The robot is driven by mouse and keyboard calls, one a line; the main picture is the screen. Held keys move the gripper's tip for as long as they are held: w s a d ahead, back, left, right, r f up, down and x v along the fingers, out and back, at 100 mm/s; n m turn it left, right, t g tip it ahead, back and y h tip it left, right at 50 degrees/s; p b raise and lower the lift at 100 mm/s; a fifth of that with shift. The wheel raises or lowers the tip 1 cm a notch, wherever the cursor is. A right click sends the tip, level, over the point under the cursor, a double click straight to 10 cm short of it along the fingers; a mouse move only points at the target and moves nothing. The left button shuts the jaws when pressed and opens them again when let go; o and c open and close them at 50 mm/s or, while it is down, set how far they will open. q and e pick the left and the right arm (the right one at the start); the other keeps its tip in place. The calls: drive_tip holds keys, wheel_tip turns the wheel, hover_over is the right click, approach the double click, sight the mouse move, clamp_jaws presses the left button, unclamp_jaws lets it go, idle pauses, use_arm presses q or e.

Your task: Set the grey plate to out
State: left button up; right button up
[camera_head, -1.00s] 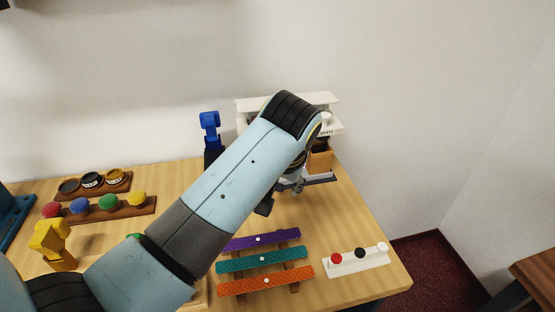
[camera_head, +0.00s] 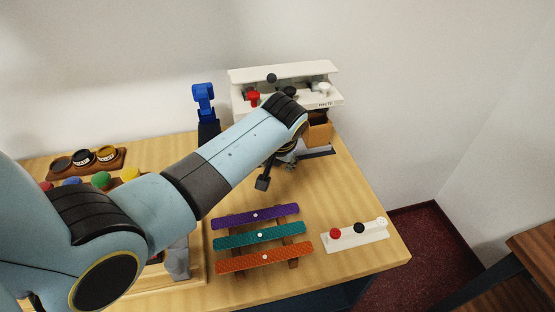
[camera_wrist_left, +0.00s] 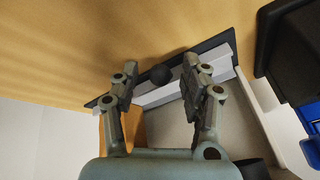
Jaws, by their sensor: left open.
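A white unit (camera_head: 238,76) stands at the table's back edge. In the left wrist view, a flat grey surface, which looks like the grey plate (camera_wrist_left: 172,128), lies between its pale walls. A black ball knob (camera_wrist_left: 161,75) sits at its front side. My left gripper (camera_wrist_left: 160,66) is open, with one finger to each side of the knob in the picture; I cannot tell whether they touch it. In the head view my left gripper (camera_head: 274,170) is low in front of the unit, and my forearm hides the plate. My right gripper is not in view.
A blue stand (camera_head: 204,96) is left of the unit. Purple, teal and orange strips (camera_head: 238,235) lie nearer on a rack, beside a white block with small knobs (camera_head: 343,239). Colored knobs (camera_head: 101,180) stand at left. Table right of the gripper is clear.

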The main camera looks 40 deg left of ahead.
use_arm(q)
drive_tip(key=shift+c, duration=0.5)
clamp_jaws()
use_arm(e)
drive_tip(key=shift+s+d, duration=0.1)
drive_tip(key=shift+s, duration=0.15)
